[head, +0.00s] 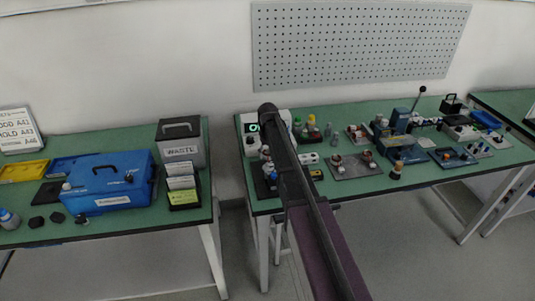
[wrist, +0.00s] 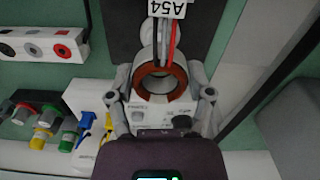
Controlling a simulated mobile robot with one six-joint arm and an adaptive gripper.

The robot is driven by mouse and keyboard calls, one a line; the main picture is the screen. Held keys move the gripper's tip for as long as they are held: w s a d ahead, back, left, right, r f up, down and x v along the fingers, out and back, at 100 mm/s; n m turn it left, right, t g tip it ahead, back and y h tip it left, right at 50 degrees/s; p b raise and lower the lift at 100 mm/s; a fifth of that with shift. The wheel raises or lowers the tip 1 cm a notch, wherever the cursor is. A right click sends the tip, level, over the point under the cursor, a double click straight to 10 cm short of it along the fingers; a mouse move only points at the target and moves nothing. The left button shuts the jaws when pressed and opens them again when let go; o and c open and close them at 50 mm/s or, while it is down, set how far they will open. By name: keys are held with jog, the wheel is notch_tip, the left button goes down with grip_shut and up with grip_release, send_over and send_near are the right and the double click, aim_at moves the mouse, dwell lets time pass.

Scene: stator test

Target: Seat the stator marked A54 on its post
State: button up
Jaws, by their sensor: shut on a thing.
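The stator marked A54 (wrist: 182,77) is a ring with a red-brown winding and a pale rim. It shows in the middle of the wrist view, with red, dark and pale leads running up to a white tag reading A54, upside down. My gripper (wrist: 162,76) is shut on the stator, one finger on each side of the ring. A white box (wrist: 150,115) with print and a black knob shows below the ring; I cannot tell their height difference. I cannot make out the post. In the head view my arm hides the gripper and stator.
In the wrist view a panel with round sockets (wrist: 40,45) and several coloured connectors (wrist: 45,115) lie to the left. A dark board (wrist: 202,30) lies behind the tag.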

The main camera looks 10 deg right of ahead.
jog(key=shift+f+b, duration=0.4)
jog(key=shift+f, duration=0.15)
jog(key=shift+f+b, duration=1.4)
jog(key=shift+f, duration=0.05)
dwell(0.8)
jog(key=o, duration=1.2)
